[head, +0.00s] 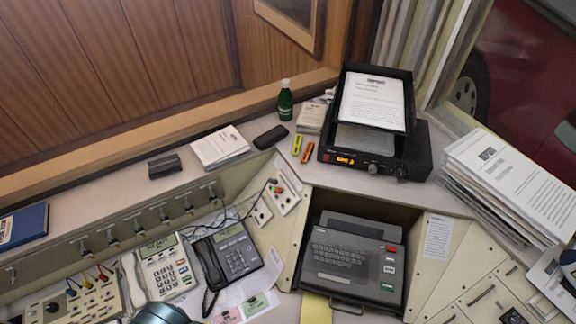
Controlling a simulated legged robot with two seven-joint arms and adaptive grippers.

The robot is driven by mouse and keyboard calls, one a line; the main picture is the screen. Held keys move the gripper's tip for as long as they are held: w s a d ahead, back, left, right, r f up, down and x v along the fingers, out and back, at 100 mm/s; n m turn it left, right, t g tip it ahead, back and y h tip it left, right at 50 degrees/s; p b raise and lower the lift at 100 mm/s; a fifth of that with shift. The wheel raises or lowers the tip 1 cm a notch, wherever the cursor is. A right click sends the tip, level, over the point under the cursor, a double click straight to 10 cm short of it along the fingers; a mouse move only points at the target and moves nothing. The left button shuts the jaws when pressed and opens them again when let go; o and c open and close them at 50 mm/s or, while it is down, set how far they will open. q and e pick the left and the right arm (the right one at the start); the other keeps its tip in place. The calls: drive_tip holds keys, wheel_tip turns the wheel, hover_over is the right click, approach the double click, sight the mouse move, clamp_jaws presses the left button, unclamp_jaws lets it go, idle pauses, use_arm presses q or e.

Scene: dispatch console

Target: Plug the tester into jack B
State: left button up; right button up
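Two pale socket plates sit on the sloped panel right of the phones. The left plate (262,212) has a dark opening. The right plate (285,197) has a small piece with orange and green parts (277,188) at its upper end; I cannot tell whether this is the tester. A thin dark cord runs from near the plates toward the phones. At the lower left, a cream jack panel (88,304) carries several coloured plugs with leads. Jack letters are too small to read, so I cannot tell which is jack B. Neither gripper is recognisable in view.
A cream phone (167,268) and a dark phone (231,252) stand on the desk beside a keyboard machine (353,257). A dark rounded object (160,314) is cut off at the bottom edge. A radio (372,163), green bottle (285,101) and paper stack (513,187) fill the ledge.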

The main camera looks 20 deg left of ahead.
drive_tip(key=shift+s+d, duration=0.1)
drive_tip(key=shift+s, duration=0.1)
idle(0.6)
